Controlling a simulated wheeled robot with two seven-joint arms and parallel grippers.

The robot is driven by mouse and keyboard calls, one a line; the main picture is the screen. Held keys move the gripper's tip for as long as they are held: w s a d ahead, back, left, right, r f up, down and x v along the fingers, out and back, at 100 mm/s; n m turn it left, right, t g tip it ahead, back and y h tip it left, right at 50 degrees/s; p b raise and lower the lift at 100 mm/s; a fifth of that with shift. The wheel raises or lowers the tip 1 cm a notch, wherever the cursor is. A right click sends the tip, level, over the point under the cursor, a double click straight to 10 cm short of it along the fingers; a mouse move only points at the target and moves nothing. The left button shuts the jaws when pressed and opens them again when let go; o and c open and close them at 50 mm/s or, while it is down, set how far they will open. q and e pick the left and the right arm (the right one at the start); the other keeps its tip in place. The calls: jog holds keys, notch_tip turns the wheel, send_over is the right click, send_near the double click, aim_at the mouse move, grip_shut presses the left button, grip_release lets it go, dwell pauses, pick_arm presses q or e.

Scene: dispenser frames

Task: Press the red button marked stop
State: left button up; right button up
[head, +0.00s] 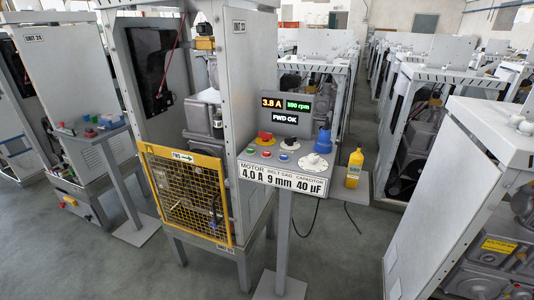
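A grey control panel (240,160) stands on a post in front of the open machine. Any lettering by the buttons is too small to read, so I cannot tell which red control is marked stop. Neither gripper is in view.
A display (287,112) above the panel reads 3.8 A, 190 rpm and FWD OK. A white dial (315,162), blue connector (324,142) and yellow bottle (354,167) are to the right. A yellow mesh guard (185,195) is at left. Floor in front is clear.

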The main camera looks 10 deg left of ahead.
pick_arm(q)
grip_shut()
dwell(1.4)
